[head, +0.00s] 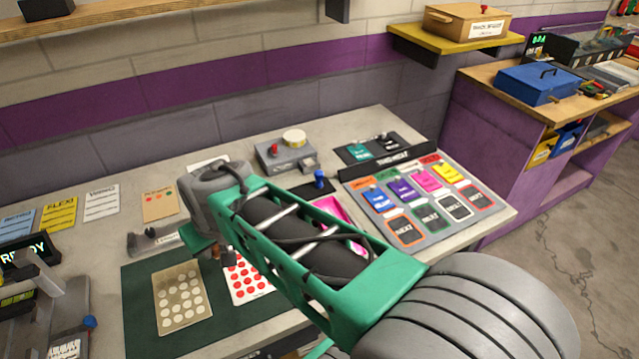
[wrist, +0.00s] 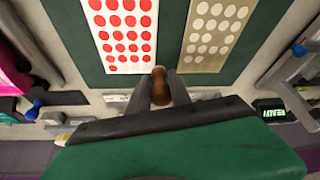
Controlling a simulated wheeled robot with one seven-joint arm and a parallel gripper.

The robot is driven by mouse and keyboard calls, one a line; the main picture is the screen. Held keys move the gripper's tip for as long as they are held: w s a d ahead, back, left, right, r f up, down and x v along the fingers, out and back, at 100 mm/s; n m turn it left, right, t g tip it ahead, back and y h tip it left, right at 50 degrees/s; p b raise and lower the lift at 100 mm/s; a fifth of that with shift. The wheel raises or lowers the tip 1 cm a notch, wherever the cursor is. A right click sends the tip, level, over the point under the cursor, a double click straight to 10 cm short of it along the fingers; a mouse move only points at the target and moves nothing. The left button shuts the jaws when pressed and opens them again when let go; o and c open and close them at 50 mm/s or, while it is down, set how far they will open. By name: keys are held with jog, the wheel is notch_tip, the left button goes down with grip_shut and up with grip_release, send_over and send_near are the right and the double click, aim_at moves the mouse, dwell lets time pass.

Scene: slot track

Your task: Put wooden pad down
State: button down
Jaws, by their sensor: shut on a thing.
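The wooden pad (wrist: 160,90) is a small brown piece with a rounded end, seen in the wrist view between the two grey fingers of my gripper (wrist: 160,95). My gripper is shut on it. In the head view my gripper (head: 224,258) is over the back edge of the dark green mat (head: 136,300), and the wooden pad (head: 217,251) shows as a small brown spot beside my green arm shell. I cannot tell how high it is above the table. A sheet with red dots (head: 246,278) and a beige sheet with pale dots (head: 181,299) lie on the mat.
A grey holder (head: 155,240) stands behind the mat. A grey box with a red knob (head: 285,158) and a board of coloured cards (head: 430,200) are further right. A dark "READY" display (head: 25,252) is at the left. Bare mat shows around the sheets.

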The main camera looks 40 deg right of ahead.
jog(key=s+d+r+m+h, duration=0.1)
jog(key=s+d+r, duration=0.15)
jog(key=d, duration=1.05)
jog(key=s+d+r+m, duration=0.2)
jog(key=d+r, duration=0.2)
jog(key=d, duration=0.9)
jog(key=w+f+p, duration=0.1)
jog(key=w+f, duration=0.2)
jog(key=w, duration=0.1)
jog(key=w+f, duration=0.3)
jog(key=w, duration=0.2)
jog(key=w+f+p, duration=0.1)
jog(key=w+f, duration=0.2)
jog(key=w, duration=0.1)
jog(key=shift+w+d+f+p, duration=0.35)
notch_tip(320, 180, down, 3)
jog(key=shift+w+r+p, duration=0.1)
jog(key=shift+r+p, duration=0.05)
jog(key=shift+p, duration=0.3)
jog(key=shift+f, duration=0.4)
jog(key=c, duration=1.2)
grip_release()
